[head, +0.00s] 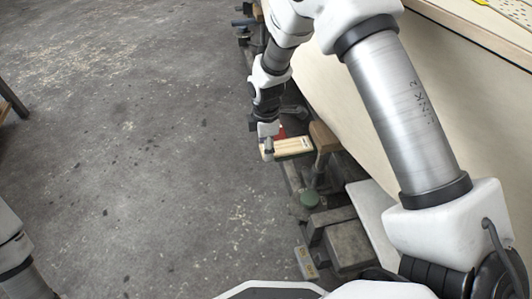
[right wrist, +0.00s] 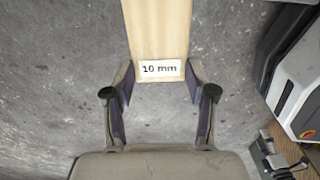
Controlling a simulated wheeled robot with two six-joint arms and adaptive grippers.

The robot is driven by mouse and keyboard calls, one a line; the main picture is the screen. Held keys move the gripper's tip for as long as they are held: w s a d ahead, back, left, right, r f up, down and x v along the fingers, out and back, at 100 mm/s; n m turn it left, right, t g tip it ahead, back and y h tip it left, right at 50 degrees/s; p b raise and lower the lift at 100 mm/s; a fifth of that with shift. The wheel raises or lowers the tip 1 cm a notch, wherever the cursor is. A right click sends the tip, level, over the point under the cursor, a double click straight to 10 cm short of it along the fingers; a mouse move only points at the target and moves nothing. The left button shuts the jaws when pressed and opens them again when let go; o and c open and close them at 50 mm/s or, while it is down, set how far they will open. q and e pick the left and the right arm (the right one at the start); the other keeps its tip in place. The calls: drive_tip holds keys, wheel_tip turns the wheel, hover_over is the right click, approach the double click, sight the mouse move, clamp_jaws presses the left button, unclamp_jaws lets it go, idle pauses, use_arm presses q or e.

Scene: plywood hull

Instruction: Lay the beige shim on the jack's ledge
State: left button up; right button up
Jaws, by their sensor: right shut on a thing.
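The beige shim (head: 290,148) is a flat pale wooden strip that sticks out to the right of my right gripper (head: 268,138) in the head view. In the right wrist view the shim (right wrist: 158,28) runs up out of the picture and has a white "10 mm" label at its near end. My right gripper (right wrist: 160,85) is shut on that end, a finger on each side. The jack's ledge is not clear to see. My left gripper is out of view.
The pale plywood hull (head: 335,105) rises on the right. The concrete floor (head: 150,150) to the left is clear.

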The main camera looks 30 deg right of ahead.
drive_tip(key=shift+f, duration=0.8)
drive_tip(key=shift+r, duration=0.25)
drive_tip(key=o, duration=1.2)
drive_tip(key=shift+f, duration=0.2)
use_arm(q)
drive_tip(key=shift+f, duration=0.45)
